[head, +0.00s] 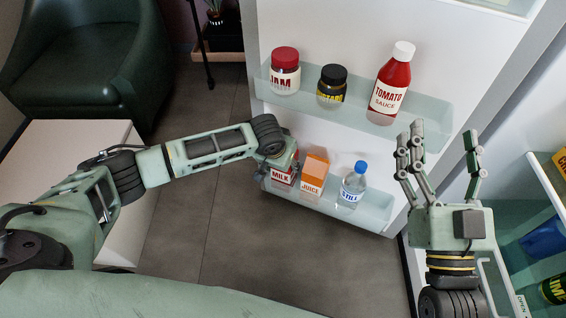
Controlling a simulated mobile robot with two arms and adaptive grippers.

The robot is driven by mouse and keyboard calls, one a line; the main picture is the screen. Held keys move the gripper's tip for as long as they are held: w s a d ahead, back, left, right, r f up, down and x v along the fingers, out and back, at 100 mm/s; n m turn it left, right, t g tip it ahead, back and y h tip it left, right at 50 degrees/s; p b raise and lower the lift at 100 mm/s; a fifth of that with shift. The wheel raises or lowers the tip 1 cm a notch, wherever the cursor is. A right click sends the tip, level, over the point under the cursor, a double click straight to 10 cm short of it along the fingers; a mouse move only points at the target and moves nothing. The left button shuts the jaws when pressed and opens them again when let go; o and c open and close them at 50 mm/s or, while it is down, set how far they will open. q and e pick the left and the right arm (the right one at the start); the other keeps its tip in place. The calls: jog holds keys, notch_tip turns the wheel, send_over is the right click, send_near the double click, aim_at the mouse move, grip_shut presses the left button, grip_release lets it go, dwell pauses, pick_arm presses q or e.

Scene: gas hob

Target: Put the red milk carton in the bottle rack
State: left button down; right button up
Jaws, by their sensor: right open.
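The red milk carton (283,180), with a white "MILK" label, stands at the left end of the lower door rack (370,215), partly hidden by my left gripper. My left gripper (280,165) is over the carton's top. Its fingers are mostly hidden, so I cannot tell whether they grip it. The lower rack also holds an orange juice carton (314,176) and a clear bottle (353,186) with a blue cap, to the right of the milk. My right gripper (443,140) is open and empty, fingers pointing up, at the right, apart from the carton.
The upper door rack (430,112) holds a jam jar (285,72), a mustard jar (331,87) and a tomato sauce bottle (391,85). Shelves with goods are at the far right.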

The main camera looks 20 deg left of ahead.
pick_arm(q)
jog(key=shift+w+f, duration=0.1)
jog(key=shift+f, duration=0.35)
dwell(0.5)
jog(key=c, duration=0.9)
grip_release()
jog(key=shift+o, duration=1)
jog(key=v, duration=1.2)
